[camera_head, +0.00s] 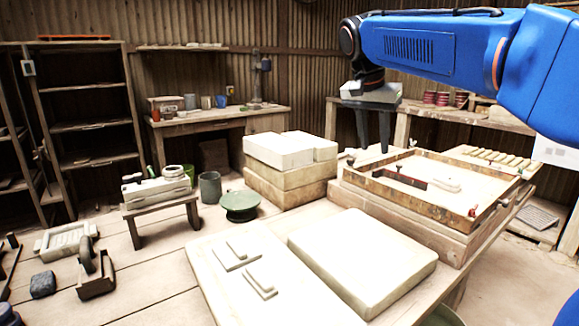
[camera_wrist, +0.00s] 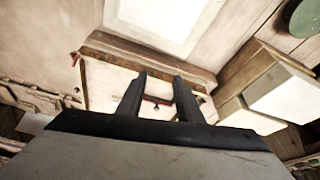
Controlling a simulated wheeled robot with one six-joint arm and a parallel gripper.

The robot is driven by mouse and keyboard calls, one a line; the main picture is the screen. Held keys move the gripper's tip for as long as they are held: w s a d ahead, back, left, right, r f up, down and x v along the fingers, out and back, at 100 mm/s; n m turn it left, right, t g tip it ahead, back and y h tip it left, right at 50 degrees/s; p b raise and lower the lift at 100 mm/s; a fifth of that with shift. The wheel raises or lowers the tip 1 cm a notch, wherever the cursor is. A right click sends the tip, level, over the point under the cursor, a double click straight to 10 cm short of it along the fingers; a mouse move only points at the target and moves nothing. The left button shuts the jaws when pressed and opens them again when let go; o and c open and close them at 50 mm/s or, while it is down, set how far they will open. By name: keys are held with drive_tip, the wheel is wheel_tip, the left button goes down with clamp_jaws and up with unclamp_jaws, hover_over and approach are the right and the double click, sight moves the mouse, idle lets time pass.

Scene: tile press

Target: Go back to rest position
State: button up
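My gripper (camera_head: 373,150) hangs from the blue arm, fingers down, above the left back side of the wooden tile press frame (camera_head: 447,215). Its two dark fingers are apart with nothing seen between them; in the wrist view the gripper (camera_wrist: 160,76) also shows a clear gap. The press frame holds a dark bar with red ends (camera_head: 405,180) and a small pale block (camera_head: 446,184). In the wrist view the frame's wooden edge (camera_wrist: 110,45) passes beyond the fingertips. I cannot tell the exact height of the fingertips above the frame.
A pale square slab (camera_head: 360,262) and small stacked tiles (camera_head: 236,252) lie on the front table. Stacked pale blocks (camera_head: 288,170) stand left of the press. A green round stand (camera_head: 240,203) and a small bench (camera_head: 163,194) are farther left.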

drive_tip(key=s+d+f+n+y, duration=0.1)
drive_tip(key=s+d+f+n, duration=0.1)
drive_tip(key=s+f, duration=0.7)
drive_tip(key=s+d+f+n+t+y, duration=0.1)
drive_tip(key=s+d+f+n, duration=0.2)
drive_tip(key=s+f, duration=0.7)
drive_tip(key=s+d+f+n+t, duration=0.1)
drive_tip(key=s+d+f+n, duration=0.1)
drive_tip(key=s+f, duration=0.8)
drive_tip(key=s+n, duration=0.1)
drive_tip(key=s, duration=0.2)
drive_tip(key=shift+d+y, duration=0.4)
drive_tip(key=shift+r, duration=0.1)
